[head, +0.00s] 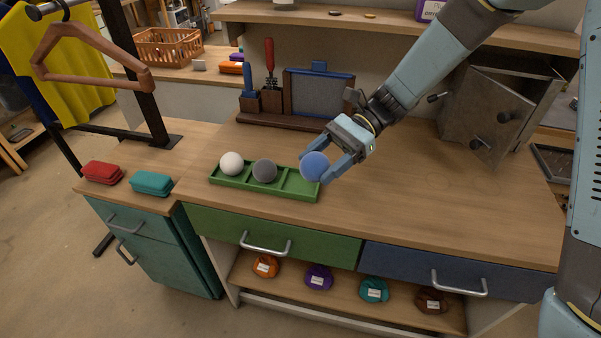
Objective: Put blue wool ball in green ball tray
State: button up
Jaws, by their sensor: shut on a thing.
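The blue wool ball (315,166) is held between the fingers of my gripper (324,168), which is shut on it. The ball is at the right end of the green ball tray (262,194), over or in its right compartment; I cannot tell whether it touches the tray. A white ball (232,163) sits in the left compartment and a grey ball (265,170) in the middle part. Part of the tray's right end is hidden behind the blue ball and my fingers.
Behind the tray stands a dark rack (318,95) with a red-handled tool (270,62). A grey metal cabinet (497,110) is at the right. Red (103,172) and teal (151,183) cases lie at the left. The wooden counter right of the tray (430,200) is clear.

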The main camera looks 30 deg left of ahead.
send_over(306, 182)
jog(key=f, duration=0.7)
jog(key=shift+s+d, duration=0.15)
jog(key=shift+d, duration=0.05)
jog(key=shift+a+f, duration=0.2)
jog(key=shift+f, duration=0.05)
jog(key=shift+w+f, duration=0.2)
jog(key=shift+f, duration=1.4)
jog(key=o, duration=0.8)
jog(key=shift+c, duration=0.2)
jog(key=v, duration=1.2)
jog(key=shift+r, duration=0.1)
